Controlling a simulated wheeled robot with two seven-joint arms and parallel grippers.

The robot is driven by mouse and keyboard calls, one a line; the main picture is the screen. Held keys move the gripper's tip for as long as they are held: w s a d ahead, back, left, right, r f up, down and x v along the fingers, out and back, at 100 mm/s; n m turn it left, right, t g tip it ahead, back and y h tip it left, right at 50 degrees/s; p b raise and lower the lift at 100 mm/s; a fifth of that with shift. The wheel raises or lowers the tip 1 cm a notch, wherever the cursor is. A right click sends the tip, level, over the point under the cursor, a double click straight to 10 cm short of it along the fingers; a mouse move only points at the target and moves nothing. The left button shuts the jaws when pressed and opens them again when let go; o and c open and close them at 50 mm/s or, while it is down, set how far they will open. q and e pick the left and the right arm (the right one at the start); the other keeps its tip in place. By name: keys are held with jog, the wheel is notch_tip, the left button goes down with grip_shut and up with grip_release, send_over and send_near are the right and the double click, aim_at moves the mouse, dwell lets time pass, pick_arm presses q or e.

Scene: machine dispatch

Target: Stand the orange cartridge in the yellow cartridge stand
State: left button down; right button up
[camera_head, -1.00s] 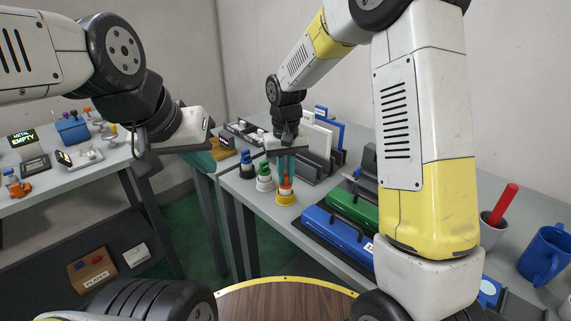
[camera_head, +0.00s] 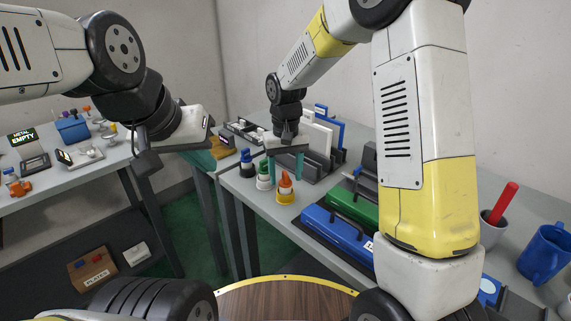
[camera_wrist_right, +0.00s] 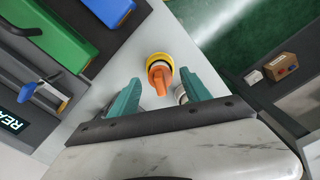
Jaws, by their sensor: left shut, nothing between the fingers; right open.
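The orange cartridge (camera_head: 285,181) stands upright in the yellow cartridge stand (camera_head: 285,197) at the table's near left edge. In the right wrist view the cartridge (camera_wrist_right: 159,77) shows within the yellow ring of the stand (camera_wrist_right: 160,59). My right gripper (camera_head: 285,176) is open, its teal fingers spread, behind and above the cartridge in the head view. In the wrist view its fingertips (camera_wrist_right: 160,78) lie either side of the cartridge, with visible gaps. My left gripper (camera_head: 204,158) is shut and empty, away to the left; its fingers are partly hidden.
A blue case (camera_head: 335,237) and a green case (camera_head: 353,209) lie to the right. Grey racks with upright plates (camera_head: 318,140) are behind. A gap separates the left table.

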jog(key=shift+r, duration=3)
jog(key=shift+d+r, duration=0.1)
jog(key=shift+r, duration=0.05)
jog(key=s+d+r+m+t+y, duration=0.1)
jog(key=s+d+r+t+y, duration=0.15)
jog(key=s+d+r, duration=0.7)
jog(key=s+d+r+m+t, duration=0.1)
jog(key=s+d+r+t, duration=0.1)
jog(key=s, duration=0.9)
jog(key=shift+s+d+t, duration=0.2)
jog(key=shift+d+t, duration=0.55)
jog(key=shift+d, duration=0.45)
